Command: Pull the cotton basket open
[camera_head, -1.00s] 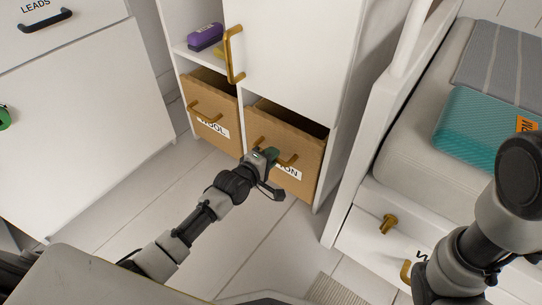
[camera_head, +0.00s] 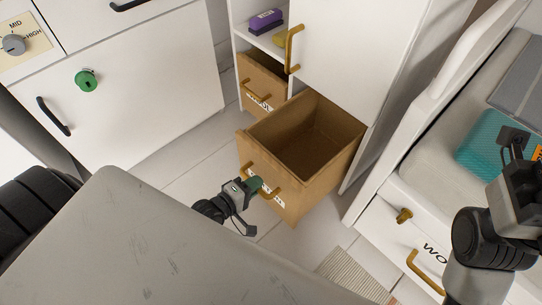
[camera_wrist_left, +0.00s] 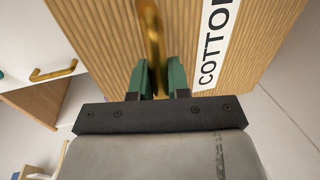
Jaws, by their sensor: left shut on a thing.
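The cotton basket (camera_head: 328,182) is a brown woven box. It stands pulled far out of the lower right opening of the white cabinet, and its inside shows empty. My left gripper (camera_head: 257,184) is at its front, shut on the brass handle (camera_head: 275,193). In the left wrist view the green fingertips (camera_wrist_left: 162,78) close around the handle (camera_wrist_left: 151,35), beside the white COTTON label (camera_wrist_left: 212,42). The gripper hides part of the front in the head view. My right gripper (camera_head: 514,140) is at the right edge above the teal box; its fingers do not show clearly.
The wool basket (camera_head: 265,78) sits in the cabinet to the left. A brass-handled white door (camera_head: 335,55) is above the cotton basket. White drawers with a brass handle (camera_head: 424,272) stand at the right. A grey surface (camera_head: 130,245) fills the lower left. Floor shows left of the basket.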

